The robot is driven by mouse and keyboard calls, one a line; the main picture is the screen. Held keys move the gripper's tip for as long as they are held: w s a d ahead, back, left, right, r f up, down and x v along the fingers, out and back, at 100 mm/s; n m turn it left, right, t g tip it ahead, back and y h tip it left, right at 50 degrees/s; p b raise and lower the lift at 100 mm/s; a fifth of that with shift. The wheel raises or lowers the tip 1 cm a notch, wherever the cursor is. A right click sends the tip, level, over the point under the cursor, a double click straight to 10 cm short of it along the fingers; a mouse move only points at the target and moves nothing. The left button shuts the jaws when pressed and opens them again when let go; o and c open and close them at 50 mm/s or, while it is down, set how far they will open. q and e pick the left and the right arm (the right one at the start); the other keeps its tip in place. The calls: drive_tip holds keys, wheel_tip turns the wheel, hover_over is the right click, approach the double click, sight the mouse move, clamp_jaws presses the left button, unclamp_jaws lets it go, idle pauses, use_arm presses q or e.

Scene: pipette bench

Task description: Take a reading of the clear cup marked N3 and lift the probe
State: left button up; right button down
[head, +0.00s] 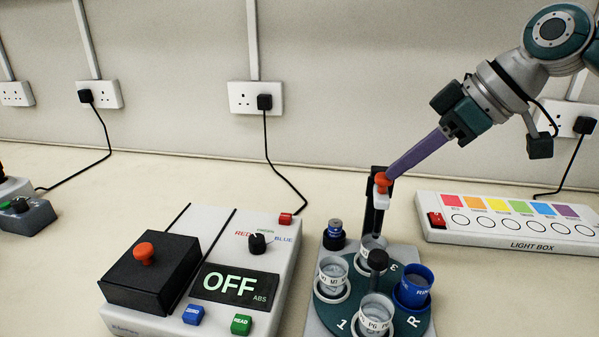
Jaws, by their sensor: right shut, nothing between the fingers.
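My right gripper (389,175) comes in from the upper right, its purple fingers shut and empty. Its tips are at the orange-red knob (383,184) on the white probe holder of the black upright post (374,215); I cannot tell whether they touch. Below the holder a clear cup (371,247) stands at the back of the dark green turntable (394,268). Other clear cups stand at its left (332,272) and front (376,314). I cannot surely read N3 on any cup. A blue cup (413,286) stands at the right. The left gripper is out of view.
A meter (260,270) at the left has a display (236,286) reading OFF, a black lid (150,275), a selector knob, and blue and green buttons. A light box (510,225) lies at the right. A small blue-banded bottle (334,235) stands beside the turntable. Cables cross the bench.

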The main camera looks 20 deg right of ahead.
sight(389, 198)
drive_tip(key=shift+w+a+f, duration=0.1)
drive_tip(key=shift+w+f, duration=0.05)
drive_tip(key=shift+f, duration=0.1)
drive_tip(key=f, duration=0.1)
drive_tip(key=f+b, duration=0.2)
drive_tip(key=shift+s+d+f, duration=0.25)
drive_tip(key=shift+s+d+r+p, duration=0.15)
drive_tip(key=shift+s+d+p, duration=0.2)
drive_tip(key=shift+s, duration=0.15)
drive_tip(key=shift+s+d+r+p, duration=0.1)
drive_tip(key=shift+s+d+p, duration=0.25)
drive_tip(key=shift+s, duration=0.15)
